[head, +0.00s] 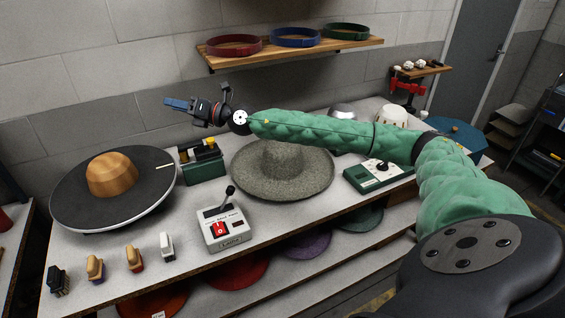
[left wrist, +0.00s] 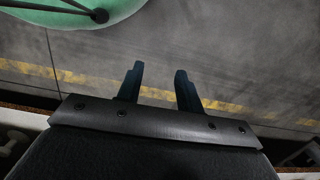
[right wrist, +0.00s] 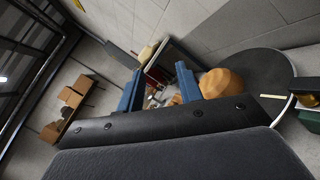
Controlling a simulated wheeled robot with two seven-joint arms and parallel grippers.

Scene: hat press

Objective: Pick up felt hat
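The grey felt hat (head: 300,178) lies brim down in the middle of the table in the head view. My green right arm crosses in front of it and hides part of its crown. My right gripper (head: 182,104) is up and to the left of the hat, above the back of the table, apart from it. In the right wrist view the right gripper's blue fingers (right wrist: 158,90) are apart with nothing between them. My left gripper is outside the head view. In the left wrist view its fingers (left wrist: 160,88) are apart and empty above a grey floor.
A black disc with a wooden block (head: 113,174) stands left of the hat. A green toolbox (head: 204,165), a lever box (head: 224,226) and a green control box (head: 378,174) surround it. Several brushes (head: 134,258) line the front left. A shelf (head: 295,50) with hat bands hangs above.

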